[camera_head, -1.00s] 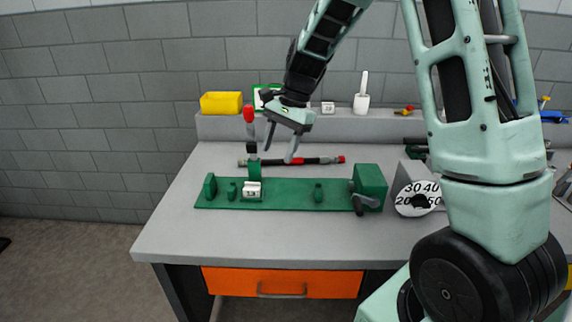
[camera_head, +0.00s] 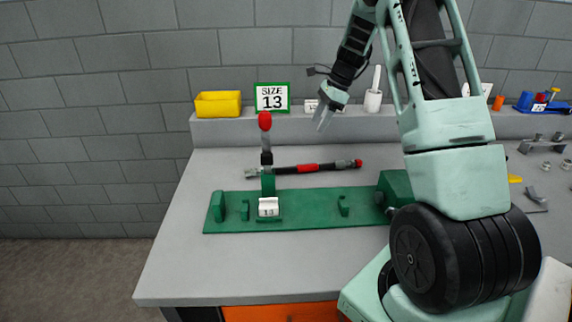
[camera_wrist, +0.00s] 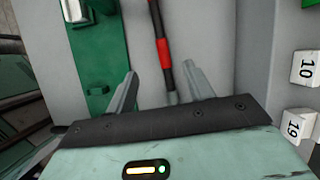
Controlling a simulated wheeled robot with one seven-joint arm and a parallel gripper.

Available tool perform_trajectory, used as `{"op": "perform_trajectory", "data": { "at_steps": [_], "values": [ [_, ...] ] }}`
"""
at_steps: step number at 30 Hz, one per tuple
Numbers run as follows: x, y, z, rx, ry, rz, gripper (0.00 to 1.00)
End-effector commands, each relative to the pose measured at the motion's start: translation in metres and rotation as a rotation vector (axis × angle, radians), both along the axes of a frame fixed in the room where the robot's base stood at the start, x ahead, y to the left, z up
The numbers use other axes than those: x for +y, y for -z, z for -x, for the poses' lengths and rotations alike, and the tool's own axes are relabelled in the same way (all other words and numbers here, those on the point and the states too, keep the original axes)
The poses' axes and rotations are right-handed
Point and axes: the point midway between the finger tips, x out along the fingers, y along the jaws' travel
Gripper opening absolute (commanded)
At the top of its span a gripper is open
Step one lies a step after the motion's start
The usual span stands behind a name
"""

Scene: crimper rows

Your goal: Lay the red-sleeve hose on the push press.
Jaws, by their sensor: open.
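The red-sleeve hose (camera_head: 308,168) is black with a red sleeve and lies on the bench behind the push press. Its left end is a metal fitting and its right end is dark with red. The green push press base (camera_head: 300,207) carries a block marked 13 (camera_head: 268,208), upright posts and a red-knobbed lever (camera_head: 265,122). My gripper (camera_head: 323,124) is open and empty, raised above the bench near the back ledge. In the wrist view the hose (camera_wrist: 163,50) runs between and beyond my open fingers (camera_wrist: 160,92), apart from them.
White blocks marked 10 (camera_wrist: 305,68) and 19 (camera_wrist: 297,124) show in the wrist view. Metal parts (camera_head: 541,144) lie at right. The bench front is clear.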

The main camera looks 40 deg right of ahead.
Motion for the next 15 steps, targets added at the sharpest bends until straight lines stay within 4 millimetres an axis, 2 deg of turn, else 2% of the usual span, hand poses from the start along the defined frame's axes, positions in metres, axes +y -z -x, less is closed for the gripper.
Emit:
{"op": "perform_trajectory", "data": {
  "at_steps": [5,15],
  "values": [
    [0.01,0.025,-0.005,0.004,-0.001,-0.005,0.53],
    [0.032,0.089,-0.018,0.004,-0.001,-0.003,0.53]
  ]
}}
